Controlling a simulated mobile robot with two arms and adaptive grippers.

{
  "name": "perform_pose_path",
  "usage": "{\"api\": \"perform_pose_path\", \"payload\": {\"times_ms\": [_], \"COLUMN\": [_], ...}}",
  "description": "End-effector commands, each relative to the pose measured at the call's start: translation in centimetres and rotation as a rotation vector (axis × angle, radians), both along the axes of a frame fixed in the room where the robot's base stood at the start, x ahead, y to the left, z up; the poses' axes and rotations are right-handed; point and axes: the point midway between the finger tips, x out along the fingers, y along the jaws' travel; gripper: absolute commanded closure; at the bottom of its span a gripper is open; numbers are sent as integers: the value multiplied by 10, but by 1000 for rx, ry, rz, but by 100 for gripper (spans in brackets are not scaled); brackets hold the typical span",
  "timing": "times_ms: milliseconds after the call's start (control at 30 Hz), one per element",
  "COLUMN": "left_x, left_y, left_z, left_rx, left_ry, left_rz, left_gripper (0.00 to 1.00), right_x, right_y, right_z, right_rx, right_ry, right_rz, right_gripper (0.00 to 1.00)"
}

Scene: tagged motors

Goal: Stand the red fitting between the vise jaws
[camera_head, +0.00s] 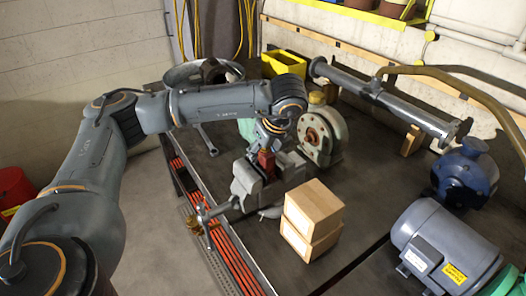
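The grey vise (248,186) stands at the near left edge of the dark workbench, its handle pointing to the lower left. The red fitting (266,161) is a small dark-red block at the vise jaws, and its lower end is hidden by the vise. It looks roughly upright, but I cannot tell whether it touches the jaws. My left gripper (270,147) points down from above, right over the fitting. Its fingertips are too small and covered to show whether they grip it. My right gripper is not in view.
A blue-grey motor (444,246) and a blue pump (464,179) are at the right. A yellow bin (284,63) is at the back. Bare bench lies right of the blocks.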

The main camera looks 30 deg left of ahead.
Motion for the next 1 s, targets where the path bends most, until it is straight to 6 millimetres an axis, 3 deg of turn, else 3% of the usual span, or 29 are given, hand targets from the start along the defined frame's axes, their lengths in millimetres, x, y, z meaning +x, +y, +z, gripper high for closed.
{"api": "perform_pose_path", "payload": {"times_ms": [33,700,867,1000], "left_x": [-7,-8,-10,-13], "left_y": [-6,-6,-11,-20], "left_z": [-16,-15,-2,26], "left_rx": [-9,-7,-9,-7], "left_ry": [37,42,38,31], "left_rz": [-16,-18,-19,-19], "left_gripper": [42,42,42,42], "right_x": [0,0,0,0], "right_y": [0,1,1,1], "right_z": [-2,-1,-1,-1], "right_rx": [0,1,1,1], "right_ry": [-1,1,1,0], "right_rz": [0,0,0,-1], "right_gripper": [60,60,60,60]}}
